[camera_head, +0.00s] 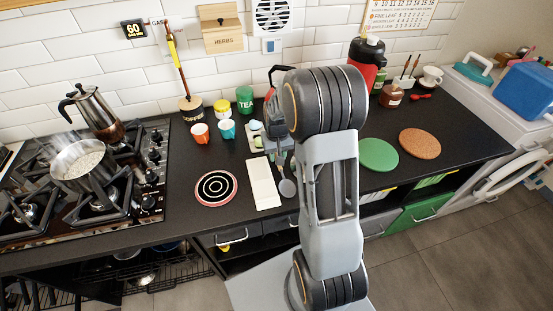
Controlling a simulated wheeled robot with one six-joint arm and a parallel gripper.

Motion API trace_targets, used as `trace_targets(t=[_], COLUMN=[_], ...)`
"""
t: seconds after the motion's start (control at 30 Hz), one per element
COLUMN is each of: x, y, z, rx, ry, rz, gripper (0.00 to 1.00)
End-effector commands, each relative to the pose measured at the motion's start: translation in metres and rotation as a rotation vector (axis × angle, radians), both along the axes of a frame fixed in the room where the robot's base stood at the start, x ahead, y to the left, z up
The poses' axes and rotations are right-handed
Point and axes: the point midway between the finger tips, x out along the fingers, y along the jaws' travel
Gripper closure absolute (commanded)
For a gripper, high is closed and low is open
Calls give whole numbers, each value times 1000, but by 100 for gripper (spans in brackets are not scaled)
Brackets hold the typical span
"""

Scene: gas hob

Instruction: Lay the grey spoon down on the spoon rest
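My gripper (279,156) points down over the middle of the counter, partly hidden by my own arm. The grey spoon (287,188) hangs from its fingers with the bowl lowest; the fingers look shut on its handle. A cream rectangular slab (263,184) lies flat just left of the spoon and looks like the spoon rest, though I cannot be sure. The spoon's bowl shows beside the slab's right edge, and its height above the counter is hard to tell.
A small tray (255,144), cups and canisters stand behind. The hob (130,170) with a pot (82,165) is at left. Green (379,154) and cork (420,143) round mats lie at right.

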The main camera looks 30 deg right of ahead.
Motion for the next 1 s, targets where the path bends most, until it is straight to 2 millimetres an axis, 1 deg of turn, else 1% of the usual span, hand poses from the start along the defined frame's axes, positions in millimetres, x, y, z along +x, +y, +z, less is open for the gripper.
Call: trace_targets(t=[0.03, 0.13, 0.4, 0.7, 1.0], x=[-1, 0, 0, 0, 0], y=[0, 0, 0, 0, 0], z=[-6, -11, -13, -13, -13], rx=[1, 0, 0, 0, 0], ry=[3, 0, 0, 0, -1], rz=[0, 0, 0, 0, 0], gripper=[71, 71, 71, 100, 100])
